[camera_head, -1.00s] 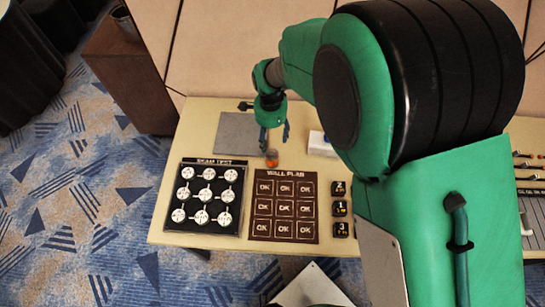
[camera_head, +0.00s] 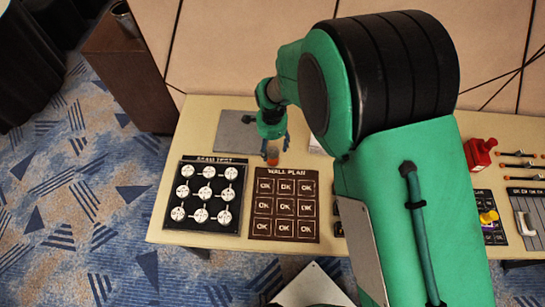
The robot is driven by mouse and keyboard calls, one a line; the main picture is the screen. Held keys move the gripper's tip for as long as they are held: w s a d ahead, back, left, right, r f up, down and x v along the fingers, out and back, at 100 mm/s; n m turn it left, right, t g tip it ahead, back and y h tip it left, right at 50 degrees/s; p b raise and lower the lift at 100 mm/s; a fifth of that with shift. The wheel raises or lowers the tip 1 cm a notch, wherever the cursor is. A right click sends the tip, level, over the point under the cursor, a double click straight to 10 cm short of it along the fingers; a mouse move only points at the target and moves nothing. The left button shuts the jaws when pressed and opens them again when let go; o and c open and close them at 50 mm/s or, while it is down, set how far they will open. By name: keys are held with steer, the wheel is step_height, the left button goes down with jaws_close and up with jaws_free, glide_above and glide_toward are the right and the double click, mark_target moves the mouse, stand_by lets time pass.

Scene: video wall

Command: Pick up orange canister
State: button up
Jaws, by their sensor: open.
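The small orange canister (camera_head: 272,158) stands upright on the pale table, just behind the brown WALL PLAN board. My gripper (camera_head: 275,148) is open and points down at the canister. Its fingers come down beside the canister, one on the left and one on the right. The canister's upper part is partly hidden by the gripper. I cannot tell whether the fingers touch it.
A black board with white discs (camera_head: 205,197) and the WALL PLAN board (camera_head: 284,206) lie in front. A grey mat (camera_head: 233,130) lies behind left. A red object (camera_head: 481,152) and tools are at right. My arm hides the table's middle.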

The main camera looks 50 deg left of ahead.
mark_target(272, 151)
steer(key=shift+f, duration=0.2)
steer(key=shift+f+b, duration=0.65)
steer(key=shift+f, duration=2)
steer(key=c, duration=1.3)
steer(key=shift+c, duration=0.2)
steer(key=shift+r, duration=0.1)
